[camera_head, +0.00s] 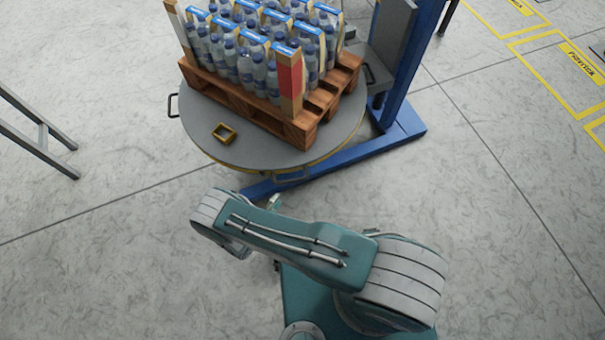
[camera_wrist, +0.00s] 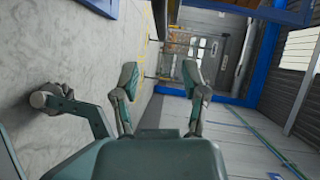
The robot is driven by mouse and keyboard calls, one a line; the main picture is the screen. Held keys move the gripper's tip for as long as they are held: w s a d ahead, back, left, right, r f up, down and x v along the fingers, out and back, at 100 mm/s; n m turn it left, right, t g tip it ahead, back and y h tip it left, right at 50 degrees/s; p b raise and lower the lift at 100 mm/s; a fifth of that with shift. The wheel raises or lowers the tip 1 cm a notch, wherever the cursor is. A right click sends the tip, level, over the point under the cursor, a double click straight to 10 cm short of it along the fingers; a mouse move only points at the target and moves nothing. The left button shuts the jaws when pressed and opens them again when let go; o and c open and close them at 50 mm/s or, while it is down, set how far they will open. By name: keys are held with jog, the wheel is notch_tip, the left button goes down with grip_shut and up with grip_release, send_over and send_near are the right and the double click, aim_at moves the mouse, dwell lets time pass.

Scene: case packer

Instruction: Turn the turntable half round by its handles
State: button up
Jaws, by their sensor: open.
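The turntable (camera_head: 262,146) is a round grey disc with a yellowish edge, in the upper middle of the head view. It bears a wooden pallet (camera_head: 252,101) loaded with packs of bottles. A dark loop handle (camera_head: 173,106) sticks out at its left rim, and another handle (camera_head: 369,74) shows at the right. I cannot make out the turntable in the wrist view.
A blue post with floor beams (camera_head: 402,125) stands right of the turntable; one beam runs under its near side. A grey metal stand (camera_head: 40,145) is at the left. Open floor lies between.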

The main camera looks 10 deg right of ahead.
aim_at(291, 182)
jog(key=x, duration=0.9)
jog(key=shift+w+f, duration=0.1)
jog(key=shift+w, duration=0.15)
jog(key=shift+w+d+f, duration=0.1)
jog(key=shift+w+d, duration=0.2)
jog(key=shift+w, duration=0.1)
jog(key=shift+a, duration=0.2)
jog(key=shift+d, duration=0.1)
grip_shut()
jog(key=shift+d, duration=0.1)
